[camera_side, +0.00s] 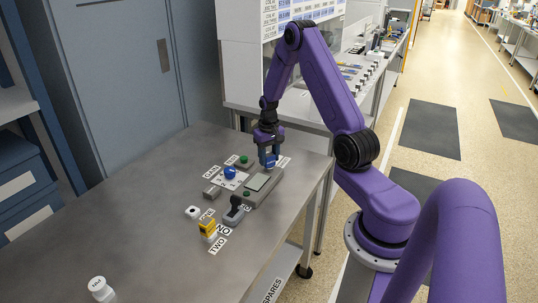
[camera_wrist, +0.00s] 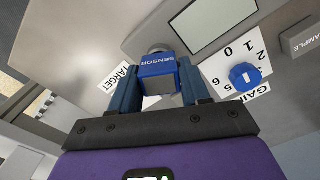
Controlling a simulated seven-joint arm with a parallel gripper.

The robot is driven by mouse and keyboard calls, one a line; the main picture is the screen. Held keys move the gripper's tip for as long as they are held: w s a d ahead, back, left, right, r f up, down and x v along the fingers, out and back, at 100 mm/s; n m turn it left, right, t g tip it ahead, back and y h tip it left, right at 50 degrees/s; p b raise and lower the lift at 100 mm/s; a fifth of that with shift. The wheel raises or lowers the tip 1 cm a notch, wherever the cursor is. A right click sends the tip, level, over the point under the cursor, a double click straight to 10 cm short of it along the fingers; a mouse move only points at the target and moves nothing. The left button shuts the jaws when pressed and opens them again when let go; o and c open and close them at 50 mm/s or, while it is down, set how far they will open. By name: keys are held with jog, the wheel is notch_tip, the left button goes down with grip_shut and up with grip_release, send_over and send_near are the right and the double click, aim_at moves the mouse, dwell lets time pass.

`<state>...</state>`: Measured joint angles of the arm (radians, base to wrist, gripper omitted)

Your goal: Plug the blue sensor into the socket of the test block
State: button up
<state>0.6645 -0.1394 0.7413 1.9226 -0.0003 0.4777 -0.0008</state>
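The blue sensor (camera_wrist: 158,68), marked SENSOR, sits between the two fingers of my gripper (camera_wrist: 158,88) in the wrist view. The fingers touch its sides, so my gripper is shut on it. In the side view my gripper (camera_side: 268,157) points down at the far end of the grey test block (camera_side: 264,192), with the sensor low between the fingers. The block carries a pale screen (camera_side: 258,182), also in the wrist view (camera_wrist: 210,22). A round grey part (camera_wrist: 158,48) shows just beyond the sensor. The socket opening is hidden, and I cannot tell whether the sensor is seated.
A blue knob (camera_side: 230,172) on a white dial plate and a green button (camera_side: 243,161) stand left of the block. A joystick (camera_side: 234,211) and a yellow device (camera_side: 207,227) stand nearer the camera. A white bottle (camera_side: 98,284) is at front left. The table's left side is mostly clear.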

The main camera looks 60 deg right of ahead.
aim_at(269, 155)
jog(key=o, duration=0.5)
jog(key=shift+r, duration=0.1)
notch_tip(269, 155, up, 17)
jog(key=shift+r, duration=0.15)
dwell(0.9)
jog(key=s+a+r+n, duration=0.1)
jog(key=s+a+n, duration=0.25)
jog(key=a, duration=0.85)
jog(key=s+a+r+n, duration=0.15)
jog(key=a+n, duration=0.35)
jog(key=a, duration=0.7)
jog(key=s+a+f+n, duration=0.1)
jog(key=s+a+n, duration=0.3)
jog(key=s, duration=0.6)
jog(key=s+a+f+n, duration=0.1)
jog(key=s+a+n, duration=0.2)
jog(key=s+n, duration=0.3)
jog(key=s, duration=0.4)
jog(key=shift+s+a, duration=0.35)
jog(key=shift+a, duration=0.05)
